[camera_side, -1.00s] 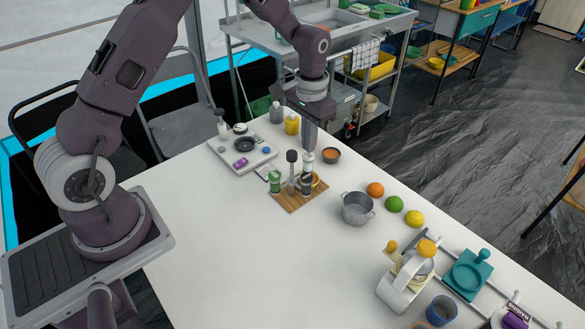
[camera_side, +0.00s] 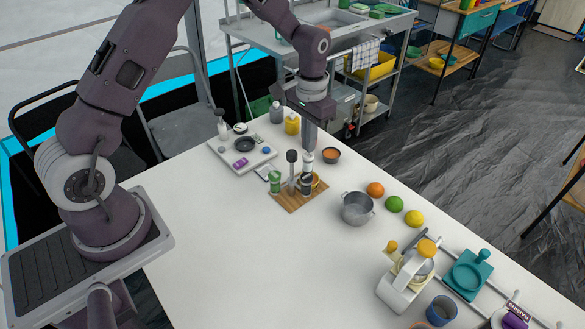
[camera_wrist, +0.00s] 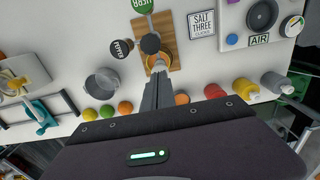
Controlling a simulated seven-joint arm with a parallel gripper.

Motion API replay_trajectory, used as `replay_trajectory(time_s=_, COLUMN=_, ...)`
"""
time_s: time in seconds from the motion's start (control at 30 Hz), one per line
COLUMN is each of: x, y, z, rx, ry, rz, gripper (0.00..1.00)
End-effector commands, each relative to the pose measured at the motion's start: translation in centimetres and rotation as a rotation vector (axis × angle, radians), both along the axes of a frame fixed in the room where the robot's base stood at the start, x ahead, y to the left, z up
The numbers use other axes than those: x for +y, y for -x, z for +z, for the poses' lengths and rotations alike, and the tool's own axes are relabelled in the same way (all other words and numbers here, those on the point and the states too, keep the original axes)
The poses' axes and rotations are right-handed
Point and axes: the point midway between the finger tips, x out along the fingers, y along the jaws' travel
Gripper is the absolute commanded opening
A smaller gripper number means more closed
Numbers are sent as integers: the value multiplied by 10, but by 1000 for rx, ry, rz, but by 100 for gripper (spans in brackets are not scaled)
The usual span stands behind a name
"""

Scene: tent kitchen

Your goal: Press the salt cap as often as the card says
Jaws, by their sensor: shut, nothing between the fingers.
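The card (camera_wrist: 202,24) reads "SALT THREE" in the wrist view, with a smaller, blurred line below; it also lies beside the board in the side view (camera_side: 262,171).
A grey pot (camera_side: 357,209), an orange (camera_side: 375,189), a lime (camera_side: 394,203) and a lemon (camera_side: 413,218) stand right of the board. A white burner unit (camera_side: 220,150) is at left. The near table is clear.

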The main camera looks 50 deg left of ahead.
Motion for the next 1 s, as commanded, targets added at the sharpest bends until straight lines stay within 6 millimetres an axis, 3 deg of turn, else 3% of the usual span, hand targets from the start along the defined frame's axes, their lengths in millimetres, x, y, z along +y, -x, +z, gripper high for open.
replay_trajectory(time_s=1.0, x=0, y=0, z=-16, rx=0, ry=0, rz=0, gripper=0)
